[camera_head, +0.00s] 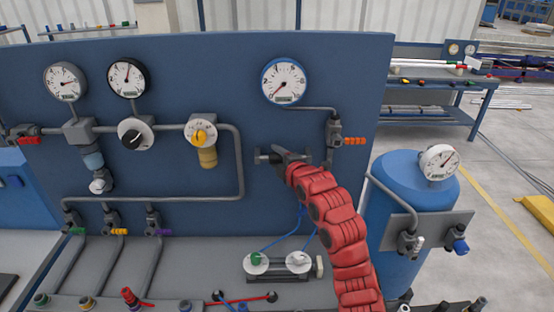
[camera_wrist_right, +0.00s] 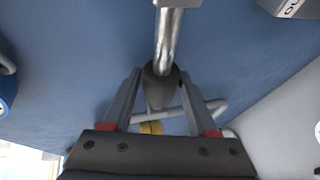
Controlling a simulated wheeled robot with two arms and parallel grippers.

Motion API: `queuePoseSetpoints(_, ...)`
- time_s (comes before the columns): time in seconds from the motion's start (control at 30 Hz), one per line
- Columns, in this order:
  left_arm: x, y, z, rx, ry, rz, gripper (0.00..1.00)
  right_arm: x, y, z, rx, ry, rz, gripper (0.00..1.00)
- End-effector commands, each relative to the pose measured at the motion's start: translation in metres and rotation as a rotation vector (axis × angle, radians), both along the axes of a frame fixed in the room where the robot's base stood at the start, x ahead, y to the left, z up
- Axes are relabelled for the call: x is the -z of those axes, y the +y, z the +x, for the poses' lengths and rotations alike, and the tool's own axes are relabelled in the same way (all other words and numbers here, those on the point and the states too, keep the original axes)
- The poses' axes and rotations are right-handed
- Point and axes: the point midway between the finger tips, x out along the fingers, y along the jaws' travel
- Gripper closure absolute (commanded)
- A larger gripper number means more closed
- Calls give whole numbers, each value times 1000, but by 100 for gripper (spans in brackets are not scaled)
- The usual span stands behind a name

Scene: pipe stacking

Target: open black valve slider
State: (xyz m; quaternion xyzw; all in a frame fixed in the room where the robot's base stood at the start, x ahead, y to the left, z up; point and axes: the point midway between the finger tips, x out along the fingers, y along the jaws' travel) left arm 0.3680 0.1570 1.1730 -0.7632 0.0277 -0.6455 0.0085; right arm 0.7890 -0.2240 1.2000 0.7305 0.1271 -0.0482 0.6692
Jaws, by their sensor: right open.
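In the right wrist view, a dark tapered knob (camera_wrist_right: 160,88) sits on the end of a silver rod (camera_wrist_right: 168,40) that comes down from the top edge. I take this knob to be the black valve slider. My right gripper (camera_wrist_right: 158,98) is open, with one finger on each side of the knob. I cannot tell whether either finger touches it. In the head view, my right gripper (camera_head: 280,156) is at the end of the red arm, in front of the blue panel. The knob cannot be made out clearly there. My left gripper is in neither view.
The blue panel (camera_head: 300,210) carries gauges, pipes and a yellow regulator (camera_head: 207,156) left of my gripper. A valve with an orange handle (camera_head: 355,141) is to the upper right. A blue tank (camera_head: 400,175) stands right of my arm. Small knobs and levers line the bench below.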

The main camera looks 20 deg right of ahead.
Motion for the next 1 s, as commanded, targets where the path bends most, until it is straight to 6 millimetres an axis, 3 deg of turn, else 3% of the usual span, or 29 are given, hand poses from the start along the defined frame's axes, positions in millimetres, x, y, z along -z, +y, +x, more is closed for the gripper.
queuePoseSetpoints(0.23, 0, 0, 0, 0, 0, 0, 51, 0, 0, 1, 0, 0, -1, 42)
queuePoseSetpoints(0.57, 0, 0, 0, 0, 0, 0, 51, 0, 0, 0, 0, 0, 0, 99)
queuePoseSetpoints(1.0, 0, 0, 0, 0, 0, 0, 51, 1, 0, 0, 0, 0, 0, 100)
